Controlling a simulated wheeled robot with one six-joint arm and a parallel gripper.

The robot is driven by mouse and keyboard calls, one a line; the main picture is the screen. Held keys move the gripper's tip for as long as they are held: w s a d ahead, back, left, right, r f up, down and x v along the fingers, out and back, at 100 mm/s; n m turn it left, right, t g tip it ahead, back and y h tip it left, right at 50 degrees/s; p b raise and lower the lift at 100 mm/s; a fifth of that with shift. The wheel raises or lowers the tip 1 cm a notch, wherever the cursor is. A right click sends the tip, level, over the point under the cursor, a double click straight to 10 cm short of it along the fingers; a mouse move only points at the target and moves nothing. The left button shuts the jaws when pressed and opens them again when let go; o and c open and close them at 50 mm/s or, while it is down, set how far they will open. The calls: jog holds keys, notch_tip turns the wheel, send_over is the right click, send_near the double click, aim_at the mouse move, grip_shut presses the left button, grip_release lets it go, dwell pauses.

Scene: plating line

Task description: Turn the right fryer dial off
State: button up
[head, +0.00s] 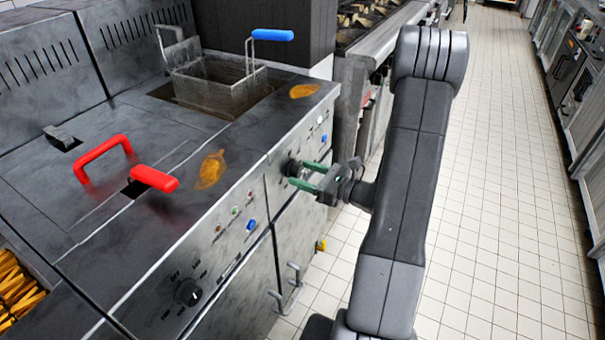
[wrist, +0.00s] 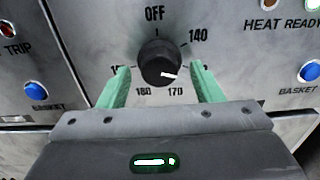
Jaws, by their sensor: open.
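The right fryer dial (head: 290,167) is a round black knob on the fryer's front panel. In the wrist view the dial (wrist: 158,60) has OFF printed above it, 140 at upper right, and 170 and 180 below. Its white pointer mark points right and slightly down, away from OFF. My gripper (head: 301,174) is at this dial, with its green fingers open. In the wrist view the gripper (wrist: 159,70) has one finger on each side of the knob, with a gap visible on both sides. The left finger partly hides a printed number.
The left fryer dial (head: 187,292) is nearer on the same panel. Blue basket buttons (wrist: 311,71) and (wrist: 36,91) flank the right dial. A wire basket (head: 220,85) with a blue handle sits in the far well. Red handles (head: 103,150) stand nearer. The tiled floor at right is clear.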

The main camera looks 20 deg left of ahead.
jog(key=shift+a, duration=0.5)
jog(key=c, duration=1)
